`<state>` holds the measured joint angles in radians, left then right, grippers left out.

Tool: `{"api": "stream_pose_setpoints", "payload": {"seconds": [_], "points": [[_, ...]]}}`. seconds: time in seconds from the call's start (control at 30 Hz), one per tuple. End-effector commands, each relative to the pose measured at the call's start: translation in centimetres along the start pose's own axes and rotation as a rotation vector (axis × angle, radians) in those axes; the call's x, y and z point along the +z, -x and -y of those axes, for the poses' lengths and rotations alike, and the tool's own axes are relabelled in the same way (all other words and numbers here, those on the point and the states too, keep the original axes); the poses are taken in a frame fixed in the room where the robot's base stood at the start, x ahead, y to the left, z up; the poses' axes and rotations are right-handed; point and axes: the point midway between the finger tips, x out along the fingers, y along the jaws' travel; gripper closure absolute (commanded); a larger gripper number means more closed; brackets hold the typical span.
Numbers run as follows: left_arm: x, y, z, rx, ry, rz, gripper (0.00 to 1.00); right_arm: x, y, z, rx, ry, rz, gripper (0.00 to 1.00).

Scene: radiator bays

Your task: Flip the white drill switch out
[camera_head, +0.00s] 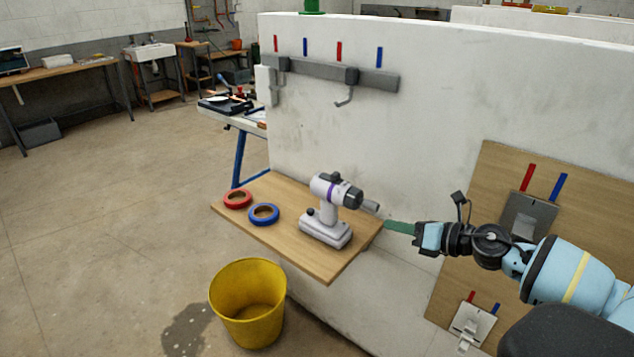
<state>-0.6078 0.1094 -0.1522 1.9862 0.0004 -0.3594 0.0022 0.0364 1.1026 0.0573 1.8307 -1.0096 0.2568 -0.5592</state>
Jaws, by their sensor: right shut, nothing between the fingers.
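The white drill (338,210) stands upright on its flat battery base on a wooden shelf (290,243) fixed to the white wall. It has a purple band and a dark chuck pointing right. A small dark knob shows at the left of its base; I cannot make out a switch on it for sure. My right gripper (388,226) comes in from the right with its green fingers shut and empty. Its tips point left, by the shelf's right edge and just below the chuck, apparently not touching the drill. My left gripper is out of view.
A red tape roll (237,199) and a blue tape roll (264,214) lie left of the drill. A yellow bucket (247,303) stands on the floor below. A grey hook rail (320,70) is above. A wooden panel (465,200) with plates is behind my right arm.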

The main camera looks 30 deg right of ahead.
Motion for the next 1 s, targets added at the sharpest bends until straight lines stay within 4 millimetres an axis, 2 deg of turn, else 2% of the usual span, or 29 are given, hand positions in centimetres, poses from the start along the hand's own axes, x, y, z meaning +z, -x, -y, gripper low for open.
{"api": "stream_pose_setpoints", "payload": {"seconds": [0.03,0.2,0.4,1.0], "points": [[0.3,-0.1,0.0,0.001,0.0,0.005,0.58,1.6,-0.1,0.1,-0.002,0.094,-0.012,1.0],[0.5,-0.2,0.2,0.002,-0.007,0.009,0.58,5.9,0.0,-0.2,-0.012,0.361,-0.051,1.0],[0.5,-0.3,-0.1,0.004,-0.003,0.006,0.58,8.6,0.2,-0.4,-0.027,0.522,-0.075,1.0],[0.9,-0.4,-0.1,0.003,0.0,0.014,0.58,8.7,-0.2,-0.4,-0.028,0.537,-0.078,1.0]]}}
